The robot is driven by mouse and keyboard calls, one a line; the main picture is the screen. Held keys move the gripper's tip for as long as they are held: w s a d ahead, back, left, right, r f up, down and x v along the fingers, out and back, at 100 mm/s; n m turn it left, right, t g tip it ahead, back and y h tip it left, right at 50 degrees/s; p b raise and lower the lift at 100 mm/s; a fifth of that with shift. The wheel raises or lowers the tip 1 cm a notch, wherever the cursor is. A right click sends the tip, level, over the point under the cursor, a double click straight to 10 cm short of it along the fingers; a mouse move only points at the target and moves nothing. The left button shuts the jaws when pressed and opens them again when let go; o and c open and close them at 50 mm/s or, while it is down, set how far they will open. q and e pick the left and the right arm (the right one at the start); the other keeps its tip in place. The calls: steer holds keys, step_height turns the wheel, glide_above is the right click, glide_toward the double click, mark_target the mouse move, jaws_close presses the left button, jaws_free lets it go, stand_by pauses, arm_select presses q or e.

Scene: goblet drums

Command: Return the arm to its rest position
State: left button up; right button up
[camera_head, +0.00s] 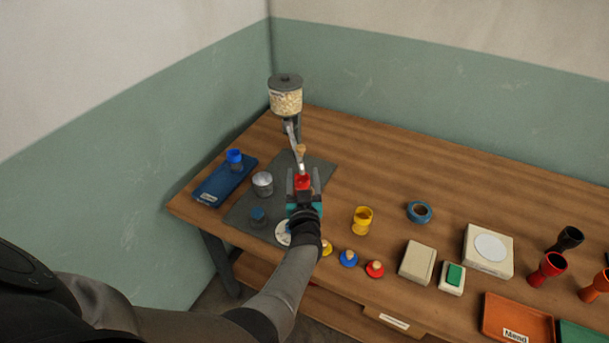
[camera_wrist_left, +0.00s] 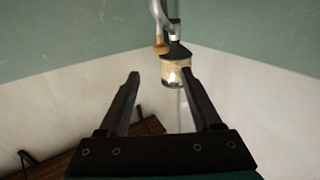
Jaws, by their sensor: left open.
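My left gripper (camera_head: 303,180) is over the dark mat (camera_head: 245,212), in front of the dispenser with a clear hopper of pale grains (camera_head: 286,101). In the left wrist view its two fingers (camera_wrist_left: 165,95) are apart with nothing held between them. The hopper (camera_wrist_left: 176,72) shows beyond the fingers there. A red cup-like piece (camera_head: 303,182) shows between the fingers in the head view; its lower part is hidden, and I cannot tell its distance from them. My left arm reaches in from the lower left. My right gripper is not in view.
A blue tray (camera_head: 212,190) holds a blue cup (camera_head: 235,157). A metal cup (camera_head: 262,183) stands on the mat. The table's back right is clear.

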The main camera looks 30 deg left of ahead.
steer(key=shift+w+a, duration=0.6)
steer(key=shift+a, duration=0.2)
